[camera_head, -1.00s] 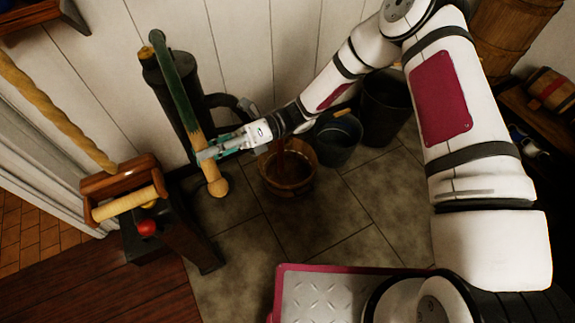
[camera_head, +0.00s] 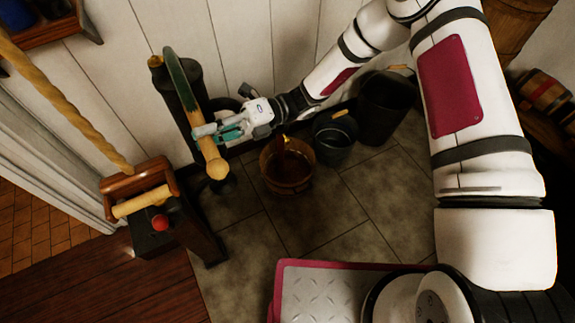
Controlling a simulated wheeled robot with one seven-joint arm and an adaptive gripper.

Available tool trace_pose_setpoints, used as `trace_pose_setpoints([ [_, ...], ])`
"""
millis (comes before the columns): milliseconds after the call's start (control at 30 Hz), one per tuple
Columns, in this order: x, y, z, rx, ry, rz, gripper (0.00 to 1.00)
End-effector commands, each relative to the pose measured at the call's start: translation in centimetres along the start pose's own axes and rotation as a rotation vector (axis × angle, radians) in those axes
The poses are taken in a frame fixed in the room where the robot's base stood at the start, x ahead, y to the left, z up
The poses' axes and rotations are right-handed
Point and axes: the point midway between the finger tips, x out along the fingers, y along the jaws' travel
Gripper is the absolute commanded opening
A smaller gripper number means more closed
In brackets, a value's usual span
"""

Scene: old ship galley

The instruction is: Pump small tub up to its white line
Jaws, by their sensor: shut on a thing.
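The pump (camera_head: 187,78) is a dark upright cylinder by the panelled wall, with a green lever (camera_head: 178,80) ending in a pale wooden grip (camera_head: 214,160) with a rounded end. My gripper (camera_head: 208,131) is shut on the wooden grip, above its rounded end. A small round wooden tub (camera_head: 289,186) stands on the floor to the right of the pump. A brownish stream (camera_head: 285,147) shows above and into the tub. The liquid level and any white line inside are too dark and small to make out. The spout is partly hidden behind my gripper and wrist.
A dark grey bucket (camera_head: 335,137) and a taller black bin (camera_head: 386,106) stand right of the tub. A twisted rope (camera_head: 65,100) hangs there. Tiled floor in front is clear.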

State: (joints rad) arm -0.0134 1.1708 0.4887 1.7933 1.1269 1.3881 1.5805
Motion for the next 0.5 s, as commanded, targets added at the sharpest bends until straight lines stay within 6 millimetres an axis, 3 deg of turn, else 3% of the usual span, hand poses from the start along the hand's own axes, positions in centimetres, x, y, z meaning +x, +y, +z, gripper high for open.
trace_pose_setpoints([
  [167,0.0,-0.2,-0.1,-0.008,0.002,0.005,0.0],
  [500,-1.1,-6.7,-1.8,-0.214,0.032,0.0,0.0],
])
